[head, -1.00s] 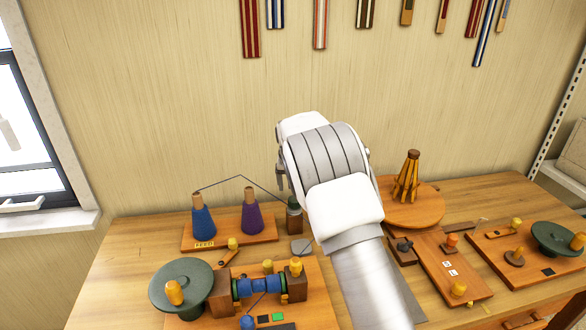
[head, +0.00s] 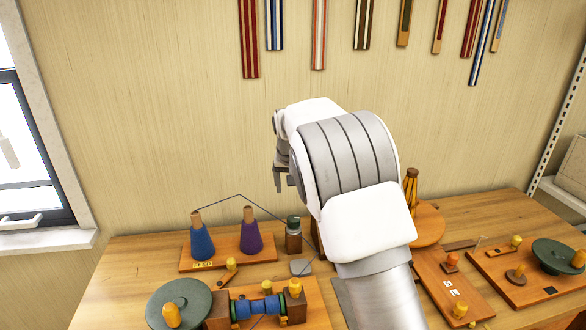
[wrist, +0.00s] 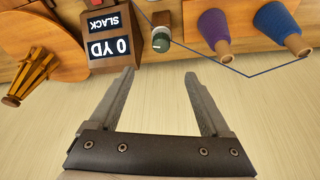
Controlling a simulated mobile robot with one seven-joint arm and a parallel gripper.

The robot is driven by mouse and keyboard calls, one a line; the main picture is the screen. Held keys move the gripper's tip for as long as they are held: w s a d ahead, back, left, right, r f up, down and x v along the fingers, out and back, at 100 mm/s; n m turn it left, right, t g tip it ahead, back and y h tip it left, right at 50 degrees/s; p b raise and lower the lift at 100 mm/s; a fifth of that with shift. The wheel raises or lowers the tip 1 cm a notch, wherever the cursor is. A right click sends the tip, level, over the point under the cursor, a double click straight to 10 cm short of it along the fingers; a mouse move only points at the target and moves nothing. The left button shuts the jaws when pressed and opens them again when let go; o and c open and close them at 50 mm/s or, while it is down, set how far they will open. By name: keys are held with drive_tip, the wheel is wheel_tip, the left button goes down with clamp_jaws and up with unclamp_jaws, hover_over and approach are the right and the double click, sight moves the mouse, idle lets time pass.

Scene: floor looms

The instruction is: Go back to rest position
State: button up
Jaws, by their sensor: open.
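My gripper (wrist: 158,110) shows in the wrist view with its two fingers spread apart and nothing between them. In the head view my gripper (head: 285,175) is partly hidden behind my white and grey arm, raised in front of the wall above the back of the table. Below it, a small post with a green knob (head: 293,235) stands beside the purple cone (head: 251,236) and the blue cone (head: 203,241) on a wooden board. In the wrist view a box reading "0 YD" and "SLACK" (wrist: 97,35) lies beyond the fingers, apart from them.
A winder with a dark green wheel (head: 180,303) and blue spool (head: 258,306) stands at the front left. A wooden swift (head: 428,222) is partly behind my arm. A board with another green wheel (head: 558,256) is at the right. Woven strips (head: 249,40) hang on the wall.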

drive_tip(key=s+d+r+y, duration=0.1)
drive_tip(key=s+d+r, duration=0.5)
drive_tip(key=s, duration=0.4)
drive_tip(key=s+d+r, duration=0.5)
drive_tip(key=s+r, duration=0.3)
drive_tip(key=s, duration=0.2)
drive_tip(key=s+d+f, duration=0.1)
drive_tip(key=s+d, duration=0.1)
drive_tip(key=s, duration=0.9)
drive_tip(key=s+d+f+t+p, duration=0.1)
drive_tip(key=s+f, duration=0.1)
drive_tip(key=s, duration=0.8)
drive_tip(key=shift+s+d+f+n+h+p, duration=0.3)
drive_tip(key=shift+s+d+n+h, duration=0.1)
